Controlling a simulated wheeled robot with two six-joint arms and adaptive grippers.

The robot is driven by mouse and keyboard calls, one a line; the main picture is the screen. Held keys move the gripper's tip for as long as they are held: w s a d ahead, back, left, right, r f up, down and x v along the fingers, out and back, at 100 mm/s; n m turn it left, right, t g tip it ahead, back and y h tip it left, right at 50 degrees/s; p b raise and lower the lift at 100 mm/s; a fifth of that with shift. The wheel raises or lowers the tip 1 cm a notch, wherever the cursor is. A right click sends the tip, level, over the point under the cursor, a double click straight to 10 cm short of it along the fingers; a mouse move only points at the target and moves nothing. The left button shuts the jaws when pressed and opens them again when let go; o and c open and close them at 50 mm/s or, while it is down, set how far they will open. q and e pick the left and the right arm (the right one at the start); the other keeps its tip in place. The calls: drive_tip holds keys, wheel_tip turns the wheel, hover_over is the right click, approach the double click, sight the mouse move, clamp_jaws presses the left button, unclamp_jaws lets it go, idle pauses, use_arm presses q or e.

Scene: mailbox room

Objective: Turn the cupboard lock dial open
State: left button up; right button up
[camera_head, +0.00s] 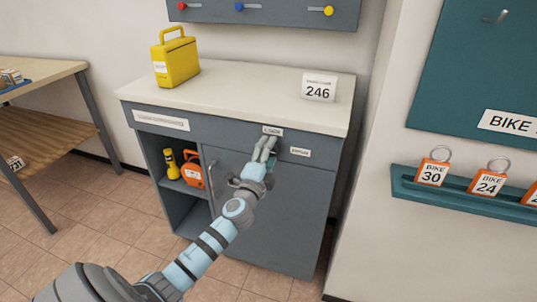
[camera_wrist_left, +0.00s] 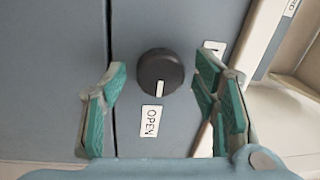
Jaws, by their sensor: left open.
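The lock dial (camera_wrist_left: 160,72) is a round black knob on the blue-grey cupboard front in the left wrist view. Its white mark points down in that picture, towards the OPEN label (camera_wrist_left: 151,120). My left gripper (camera_wrist_left: 162,70) is open, with one green-padded finger on each side of the dial and visible gaps to it. In the head view my left gripper (camera_head: 265,150) is at the upper front of the cupboard (camera_head: 270,215) and hides the dial. My right gripper is not in view.
The cupboard's door handle (camera_head: 211,175) is left of my gripper. A yellow can (camera_head: 176,60) and a 246 sign (camera_head: 318,88) stand on the top. An orange case (camera_head: 192,172) sits in the open shelf. A teal rack (camera_head: 460,192) with bike tags is at right.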

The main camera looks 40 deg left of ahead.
use_arm(q)
drive_tip(key=v, duration=1.2)
